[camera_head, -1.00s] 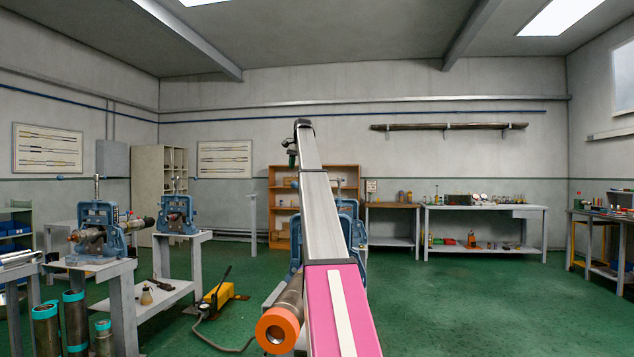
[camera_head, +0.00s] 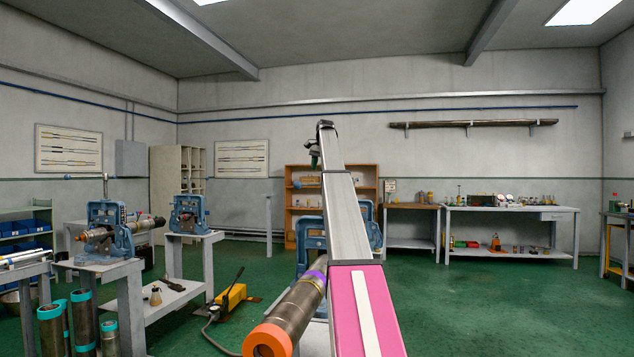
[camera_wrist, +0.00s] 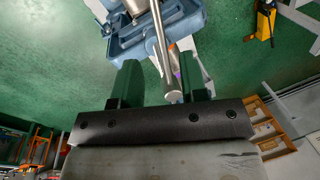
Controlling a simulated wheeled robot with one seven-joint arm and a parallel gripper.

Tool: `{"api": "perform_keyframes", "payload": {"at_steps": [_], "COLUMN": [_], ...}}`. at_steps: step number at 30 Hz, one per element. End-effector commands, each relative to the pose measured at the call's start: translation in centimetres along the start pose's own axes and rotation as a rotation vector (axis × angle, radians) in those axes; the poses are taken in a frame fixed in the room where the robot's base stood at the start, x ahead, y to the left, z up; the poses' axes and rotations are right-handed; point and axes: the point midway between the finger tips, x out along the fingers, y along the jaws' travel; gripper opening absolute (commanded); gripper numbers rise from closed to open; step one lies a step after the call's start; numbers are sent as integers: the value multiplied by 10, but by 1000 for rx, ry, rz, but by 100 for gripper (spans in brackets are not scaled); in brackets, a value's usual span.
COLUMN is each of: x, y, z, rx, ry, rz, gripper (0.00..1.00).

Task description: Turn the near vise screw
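The nearest blue vise (camera_head: 372,232) stands straight ahead, mostly hidden behind my arm in the head view. It also shows upside down at the top of the wrist view (camera_wrist: 130,45). A metal bar (camera_wrist: 163,60) with a round end extends from the vise toward my gripper (camera_wrist: 160,84). The two dark green fingers are apart. The bar's end lies between them in the picture, closer to the right finger; I cannot tell whether they touch. In the head view my gripper (camera_head: 313,155) is small, at the far end of the raised arm.
A pipe (camera_head: 297,310) with an orange end and purple ring juts toward me, left of my arm. Other blue vises (camera_head: 107,228) (camera_head: 187,214) stand on benches at left. A yellow pump (camera_head: 231,298) sits on the floor. Open green floor lies at right.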

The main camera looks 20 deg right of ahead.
Motion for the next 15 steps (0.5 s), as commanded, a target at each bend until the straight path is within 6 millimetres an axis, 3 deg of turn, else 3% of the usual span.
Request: {"api": "perform_keyframes", "payload": {"at_steps": [7, 15], "x": [46, 65], "y": [1, 0], "z": [1, 0], "rx": [0, 0], "ry": [-1, 1], "rz": [1, -1], "gripper": [40, 40]}}
